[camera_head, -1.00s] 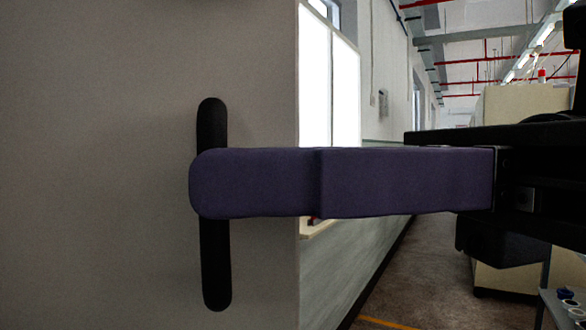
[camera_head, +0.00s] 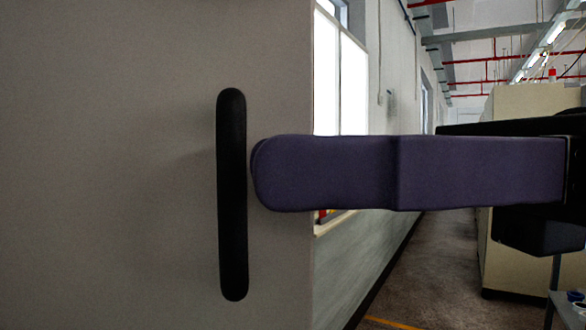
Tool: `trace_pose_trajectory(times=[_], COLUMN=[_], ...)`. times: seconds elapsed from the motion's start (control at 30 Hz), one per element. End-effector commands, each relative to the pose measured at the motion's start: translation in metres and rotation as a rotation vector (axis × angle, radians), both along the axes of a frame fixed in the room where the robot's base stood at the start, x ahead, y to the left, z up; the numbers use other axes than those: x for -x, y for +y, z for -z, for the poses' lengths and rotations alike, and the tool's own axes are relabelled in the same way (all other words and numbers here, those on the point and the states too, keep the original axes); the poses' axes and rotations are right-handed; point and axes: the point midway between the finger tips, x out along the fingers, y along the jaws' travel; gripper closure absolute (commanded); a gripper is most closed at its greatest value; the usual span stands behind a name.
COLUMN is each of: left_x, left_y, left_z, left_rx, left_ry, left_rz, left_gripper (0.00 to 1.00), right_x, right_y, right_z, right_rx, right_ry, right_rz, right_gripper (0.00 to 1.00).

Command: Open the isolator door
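The isolator door (camera_head: 110,160) is a large plain grey panel that fills the left half of the view. A long black vertical bar handle (camera_head: 232,195) is mounted near its right edge. My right gripper (camera_head: 262,175) comes in from the right, its purple finger level and pointing at the handle. The fingertip is just right of the bar and does not overlap it in the picture. A thin second edge shows behind the tip; the near finger hides the rest of the other finger and any gap. My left gripper is not in view. I see no opening at the door.
Right of the panel edge, a wall with a bright window (camera_head: 340,75) runs back along an aisle floor (camera_head: 440,260). A cream cabinet (camera_head: 530,105) stands at the right. A small grey table (camera_head: 568,310) shows at the lower right corner.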

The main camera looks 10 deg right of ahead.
Motion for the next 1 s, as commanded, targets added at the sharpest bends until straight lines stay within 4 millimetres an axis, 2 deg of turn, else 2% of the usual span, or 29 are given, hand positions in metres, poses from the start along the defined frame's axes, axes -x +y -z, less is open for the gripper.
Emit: trace_pose_trajectory(times=[0.2, 0.4, 0.6, 1.0], left_x=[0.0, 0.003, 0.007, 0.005], left_y=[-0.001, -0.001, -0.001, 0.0], left_z=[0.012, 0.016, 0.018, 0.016], left_rx=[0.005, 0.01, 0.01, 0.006], left_ry=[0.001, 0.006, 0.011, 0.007], left_rz=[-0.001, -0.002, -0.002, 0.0], left_gripper=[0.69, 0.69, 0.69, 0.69], right_x=[0.0, 0.002, 0.003, 0.003], right_y=[-0.045, -0.075, -0.085, -0.085], right_z=[0.003, 0.002, 0.001, 0.001], right_rx=[-0.002, -0.002, 0.0, 0.0], right_ry=[0.003, 0.002, 0.0, -0.001], right_rz=[0.004, 0.0, -0.002, -0.002], right_gripper=[0.72, 0.72, 0.72, 0.72])
